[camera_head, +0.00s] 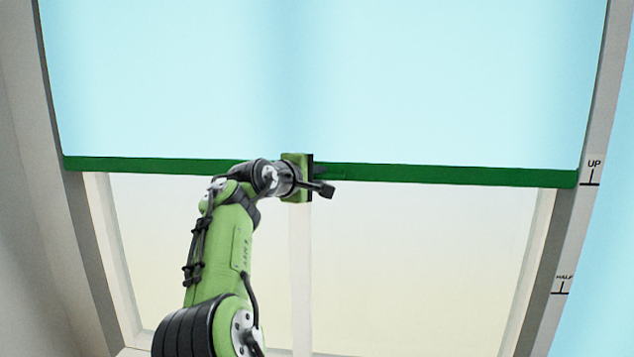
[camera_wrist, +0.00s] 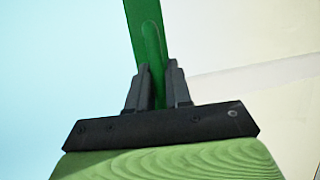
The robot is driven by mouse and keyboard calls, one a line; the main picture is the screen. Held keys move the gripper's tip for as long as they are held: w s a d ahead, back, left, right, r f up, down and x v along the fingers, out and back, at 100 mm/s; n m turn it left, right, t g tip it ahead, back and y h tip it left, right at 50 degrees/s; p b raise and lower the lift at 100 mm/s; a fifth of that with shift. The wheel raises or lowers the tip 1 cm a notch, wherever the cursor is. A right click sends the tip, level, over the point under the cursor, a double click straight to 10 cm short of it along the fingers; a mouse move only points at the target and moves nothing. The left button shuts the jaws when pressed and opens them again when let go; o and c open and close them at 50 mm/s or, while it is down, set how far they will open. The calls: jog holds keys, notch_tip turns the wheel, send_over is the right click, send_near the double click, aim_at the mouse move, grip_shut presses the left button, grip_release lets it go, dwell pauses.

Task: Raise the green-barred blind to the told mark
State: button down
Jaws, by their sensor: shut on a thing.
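The light blue blind (camera_head: 320,80) hangs across the window, and its green bar (camera_head: 450,175) runs along its lower edge. In the head view the bar's right end sits about level with the UP mark (camera_head: 593,172), just above its line. The HALF mark (camera_head: 564,284) is well below the bar. My gripper (camera_head: 312,172) is at the middle of the bar. In the wrist view my gripper (camera_wrist: 157,85) has its two dark fingers on either side of a green handle (camera_wrist: 152,50) on the bar, shut on it. The fingertips are partly hidden in the head view.
The window frame (camera_head: 541,240) flanks the blind, with the marks on its right side post. A pale vertical divider (camera_head: 300,270) stands behind my arm. The window area below the bar is uncovered.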

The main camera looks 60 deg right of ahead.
jog(key=shift+r, duration=0.4)
jog(key=c, duration=1.4)
grip_release()
jog(key=shift+o, duration=1.4)
jog(key=shift+f, duration=0.1)
jog(key=shift+a, duration=0.15)
jog(key=a+r+b, duration=0.2)
jog(key=a+b, duration=0.2)
jog(key=a, duration=1.1)
jog(key=shift+s+a+r, duration=0.15)
jog(key=shift+r, duration=0.25)
